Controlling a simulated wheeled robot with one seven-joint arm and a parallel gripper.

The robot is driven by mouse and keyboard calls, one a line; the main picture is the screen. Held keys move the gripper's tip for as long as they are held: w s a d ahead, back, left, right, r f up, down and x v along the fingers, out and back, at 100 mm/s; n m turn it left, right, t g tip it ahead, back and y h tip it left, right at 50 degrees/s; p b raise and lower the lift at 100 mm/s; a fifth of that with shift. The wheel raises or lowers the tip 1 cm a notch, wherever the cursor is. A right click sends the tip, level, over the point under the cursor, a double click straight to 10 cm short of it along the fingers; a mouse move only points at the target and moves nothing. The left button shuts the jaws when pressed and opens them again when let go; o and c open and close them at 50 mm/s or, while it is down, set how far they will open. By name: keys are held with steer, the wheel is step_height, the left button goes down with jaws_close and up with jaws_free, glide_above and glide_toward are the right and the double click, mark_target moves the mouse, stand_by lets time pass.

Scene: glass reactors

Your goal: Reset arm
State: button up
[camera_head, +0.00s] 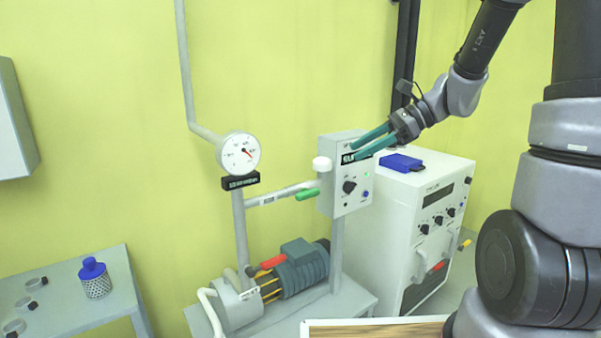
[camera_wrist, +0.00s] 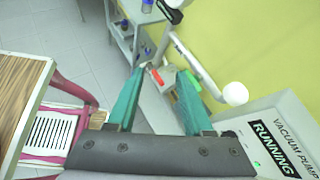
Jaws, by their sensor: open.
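My gripper (camera_head: 364,146) has two teal fingers and is at the end of my arm, in front of the upper part of the grey vacuum pump control box (camera_head: 345,195). In the wrist view, the two fingers of my gripper (camera_wrist: 158,98) stand apart with nothing between them. The control box (camera_wrist: 272,140) shows there at the lower right with a sign reading "RUNNING" and a green light. In the head view, the fingers overlap the box's display. I cannot tell whether they touch it.
A round pressure gauge (camera_head: 239,153) and a pipe with a green lever (camera_head: 307,194) stand left of the box. The pump motor (camera_head: 303,268) sits below. A white cabinet (camera_head: 425,225) stands right. A wooden-topped table (camera_wrist: 22,95) is near.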

steer(key=s+d+r+n+t+h, duration=0.6)
steer(key=s+d+r+n+h, duration=0.3)
steer(key=s+n, duration=0.3)
steer(key=shift+s+d+r+n, duration=0.4)
steer(key=shift+s+d+r, duration=0.05)
steer(key=shift+d+r, duration=0.15)
